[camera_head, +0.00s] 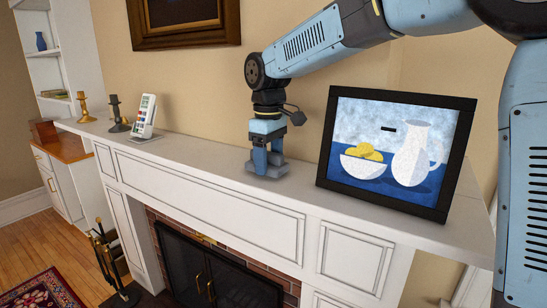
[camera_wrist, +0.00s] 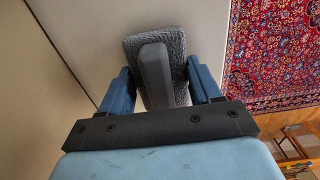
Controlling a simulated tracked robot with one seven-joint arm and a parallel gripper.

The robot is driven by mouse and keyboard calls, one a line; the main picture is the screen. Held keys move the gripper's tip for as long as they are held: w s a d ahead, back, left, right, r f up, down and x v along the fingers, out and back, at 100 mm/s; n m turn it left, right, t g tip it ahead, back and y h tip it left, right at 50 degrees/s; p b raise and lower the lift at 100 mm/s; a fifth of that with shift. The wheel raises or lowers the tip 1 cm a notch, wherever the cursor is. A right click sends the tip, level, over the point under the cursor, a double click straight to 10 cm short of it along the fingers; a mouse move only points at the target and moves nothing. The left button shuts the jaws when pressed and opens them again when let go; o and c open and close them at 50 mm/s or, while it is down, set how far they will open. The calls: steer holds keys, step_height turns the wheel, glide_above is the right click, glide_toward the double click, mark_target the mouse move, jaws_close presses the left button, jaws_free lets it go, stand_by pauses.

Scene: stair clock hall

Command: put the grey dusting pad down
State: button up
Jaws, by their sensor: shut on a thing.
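The grey dusting pad (camera_wrist: 173,52) has a dark ridge-shaped grip along its top and a textured fabric border. My gripper (camera_wrist: 163,85) is shut on the pad's grip, with one blue finger on each side in the wrist view. In the head view my gripper (camera_head: 264,160) points down at the white mantel shelf (camera_head: 210,157), and the pad (camera_head: 267,171) shows below the fingers at the shelf's surface. I cannot tell whether the pad touches the shelf. The pad's underside is hidden.
A framed picture (camera_head: 396,150) of a jug and bowl leans on the mantel to the right of my gripper. A white remote (camera_head: 145,115) in a stand and two candlesticks (camera_head: 117,114) stand to the left. The shelf between remote and gripper is clear. A patterned rug (camera_wrist: 272,50) lies below.

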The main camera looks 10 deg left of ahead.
mark_target(269, 152)
steer(key=shift+f, duration=0.25)
steer(key=o, duration=1.1)
step_height(269, 152, up, 12)
steer(key=shift+r, duration=0.2)
steer(key=shift+s, duration=0.1)
